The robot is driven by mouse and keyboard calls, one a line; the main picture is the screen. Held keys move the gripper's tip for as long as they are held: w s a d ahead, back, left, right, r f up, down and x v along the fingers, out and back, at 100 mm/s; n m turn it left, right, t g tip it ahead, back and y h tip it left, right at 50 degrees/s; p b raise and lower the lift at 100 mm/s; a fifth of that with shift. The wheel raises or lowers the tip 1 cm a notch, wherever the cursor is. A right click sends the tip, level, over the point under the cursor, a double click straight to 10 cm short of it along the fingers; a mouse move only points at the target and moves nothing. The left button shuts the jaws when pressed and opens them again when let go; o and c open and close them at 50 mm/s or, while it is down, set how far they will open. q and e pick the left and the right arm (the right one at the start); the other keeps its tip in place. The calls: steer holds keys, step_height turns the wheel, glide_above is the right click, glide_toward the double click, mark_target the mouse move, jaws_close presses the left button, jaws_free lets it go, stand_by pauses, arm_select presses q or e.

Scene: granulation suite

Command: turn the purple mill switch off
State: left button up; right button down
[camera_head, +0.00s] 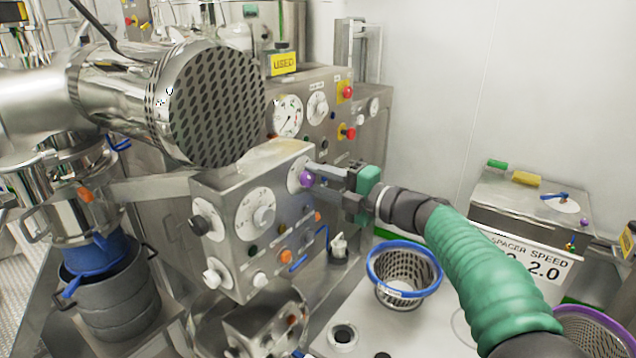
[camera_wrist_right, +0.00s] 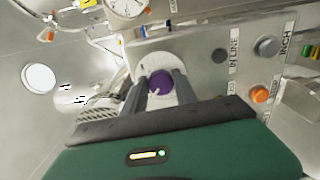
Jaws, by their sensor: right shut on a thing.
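The purple mill switch (camera_head: 306,179) is a round knob on a white dial, at the upper right of the steel control box's (camera_head: 225,186) front panel. My right gripper (camera_head: 312,174) reaches it from the right, with its fingers at the knob. In the right wrist view the purple knob (camera_wrist_right: 160,84) sits between the two grey fingers (camera_wrist_right: 160,92), which are shut on it. A small pale mark shows on the knob; the fingers hide part of the dial's markings. My left gripper is not in view.
A large perforated steel cylinder (camera_head: 217,103) hangs close above the box. Other knobs, including a black one (camera_head: 200,225) and an orange one (camera_head: 285,256), share the panel. A blue-rimmed basket (camera_head: 404,268) stands below my right arm. A gauge panel (camera_head: 318,112) rises behind.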

steer(key=shift+s+a+f, duration=0.1)
steer(key=shift+a+f, duration=0.05)
steer(key=shift+f, duration=0.2)
steer(key=c, duration=1.2)
jaws_free()
steer(key=shift+o, duration=1.2)
steer(key=shift+s+r, duration=0.15)
steer(key=shift+r, duration=0.05)
steer(key=shift+d, duration=0.2)
steer(key=b+v, duration=0.2)
steer(key=v, duration=1.4)
steer(key=shift+d, duration=0.3)
steer(key=shift+s, duration=0.15)
